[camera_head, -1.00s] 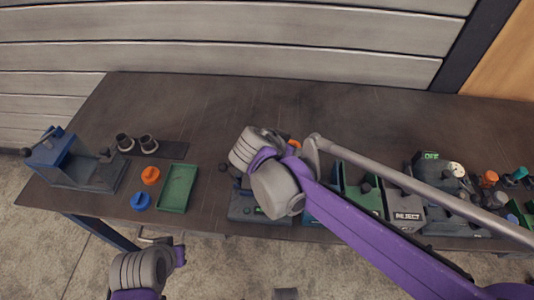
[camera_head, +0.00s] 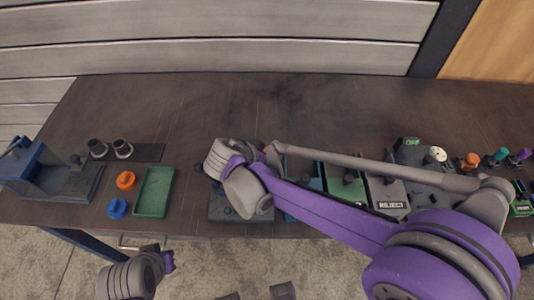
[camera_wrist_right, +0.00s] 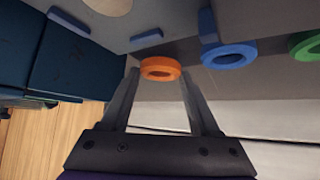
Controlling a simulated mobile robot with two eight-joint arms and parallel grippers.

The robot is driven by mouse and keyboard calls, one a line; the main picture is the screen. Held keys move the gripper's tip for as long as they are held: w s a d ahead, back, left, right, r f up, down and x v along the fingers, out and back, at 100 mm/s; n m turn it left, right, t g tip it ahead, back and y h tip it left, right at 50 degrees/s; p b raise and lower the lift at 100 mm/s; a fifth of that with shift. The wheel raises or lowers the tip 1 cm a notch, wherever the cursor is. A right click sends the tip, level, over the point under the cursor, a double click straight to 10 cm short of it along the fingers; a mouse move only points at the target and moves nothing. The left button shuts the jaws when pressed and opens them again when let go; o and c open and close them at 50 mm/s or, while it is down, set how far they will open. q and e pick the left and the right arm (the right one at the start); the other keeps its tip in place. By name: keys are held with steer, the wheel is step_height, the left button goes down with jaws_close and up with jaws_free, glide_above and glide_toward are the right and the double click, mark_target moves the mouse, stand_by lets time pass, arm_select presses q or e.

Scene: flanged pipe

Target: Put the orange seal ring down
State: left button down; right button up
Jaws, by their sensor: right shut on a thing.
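The orange seal ring (camera_wrist_right: 160,77) sits between the fingertips of my right gripper (camera_wrist_right: 160,70) in the right wrist view. The fingers are shut on it. A blue ring (camera_wrist_right: 229,56) and a green ring (camera_wrist_right: 306,46) lie to its right in that view, apart from the gripper. In the head view my right arm covers its own jaws and the held ring cannot be made out clearly. My left arm shows at the bottom left of the head view, but its jaws do not show.
In the head view, a green tray (camera_head: 154,192), an orange knobbed piece (camera_head: 126,180), a blue one (camera_head: 117,208) and a blue fixture (camera_head: 45,172) stand at the left. Bins, including one marked REJECT (camera_head: 388,196), stand right of centre. The table's back (camera_head: 300,105) is clear.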

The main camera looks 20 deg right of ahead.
steer(key=shift+f, duration=0.25)
steer(key=o, duration=1)
steer(key=shift+f, duration=0.1)
steer(key=shift+o, duration=0.2)
steer(key=shift+r, duration=0.25)
steer(key=p+v, duration=0.1)
steer(key=v, duration=1)
steer(key=shift+s+a+r, duration=0.25)
